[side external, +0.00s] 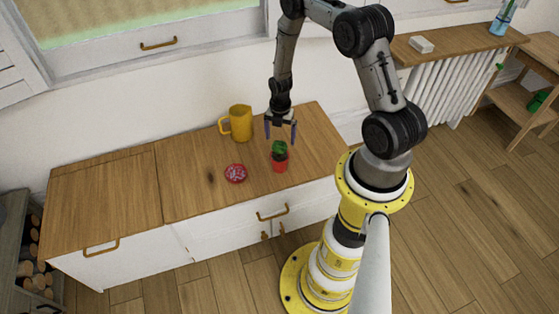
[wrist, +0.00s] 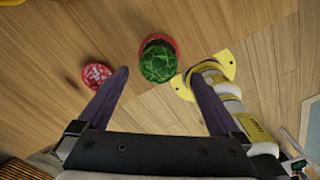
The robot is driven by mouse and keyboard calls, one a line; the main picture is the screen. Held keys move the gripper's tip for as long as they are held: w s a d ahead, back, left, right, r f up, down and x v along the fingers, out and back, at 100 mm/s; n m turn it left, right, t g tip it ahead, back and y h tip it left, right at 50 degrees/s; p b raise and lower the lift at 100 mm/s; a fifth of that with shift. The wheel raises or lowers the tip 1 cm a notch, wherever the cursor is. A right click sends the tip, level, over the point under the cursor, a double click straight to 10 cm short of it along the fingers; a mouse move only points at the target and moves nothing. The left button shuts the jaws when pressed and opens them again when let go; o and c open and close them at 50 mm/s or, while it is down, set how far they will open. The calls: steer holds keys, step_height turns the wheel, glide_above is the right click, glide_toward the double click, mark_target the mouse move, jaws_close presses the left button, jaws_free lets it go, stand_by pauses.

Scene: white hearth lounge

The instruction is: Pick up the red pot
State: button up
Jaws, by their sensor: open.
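The red pot (side external: 280,163) holds a green plant (side external: 279,147) and stands upright near the front edge of the wooden cabinet top. In the wrist view, the red pot (wrist: 173,42) shows as a rim around the green plant (wrist: 158,62), ahead of and between the fingers. My gripper (side external: 281,133) is open and empty above the plant. In the wrist view, my gripper (wrist: 162,98) has its two purple fingers spread wide, with the pot beyond their tips. I cannot tell the exact height of the gap.
A red-and-white patterned round object (side external: 235,173) lies left of the pot; it also shows in the wrist view (wrist: 96,75). A yellow mug (side external: 238,123) stands behind, near the wall. The left part of the cabinet top (side external: 105,195) is clear.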

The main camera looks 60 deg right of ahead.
mark_target(279, 157)
step_height(279, 157, down, 12)
steer(key=shift+w+a+r, duration=0.1)
steer(key=shift+a, duration=0.05)
steer(key=c, duration=1.5)
steer(key=shift+r, duration=0.1)
jaws_close()
